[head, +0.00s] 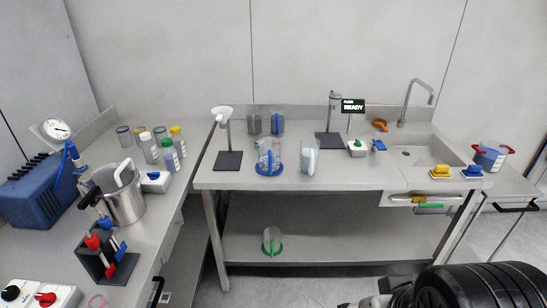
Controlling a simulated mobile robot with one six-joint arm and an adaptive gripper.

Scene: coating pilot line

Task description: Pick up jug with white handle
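A clear jug with a white handle (310,158) stands upright on the middle bench, right of a clear vessel with a blue base (268,158). The white handle shows pale against the jug's front and is hard to make out. Two similar clear jugs stand behind, one with a dark handle (254,124) and one with a blue handle (277,123). A clear vessel with a green base (271,241) stands on the lower shelf. I cannot make out my gripper; only dark parts of my own body show at the bottom right.
A stand with a white funnel (222,114) is left of the jugs. The left bench (120,273) holds a steel pot (122,202) and several bottles.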

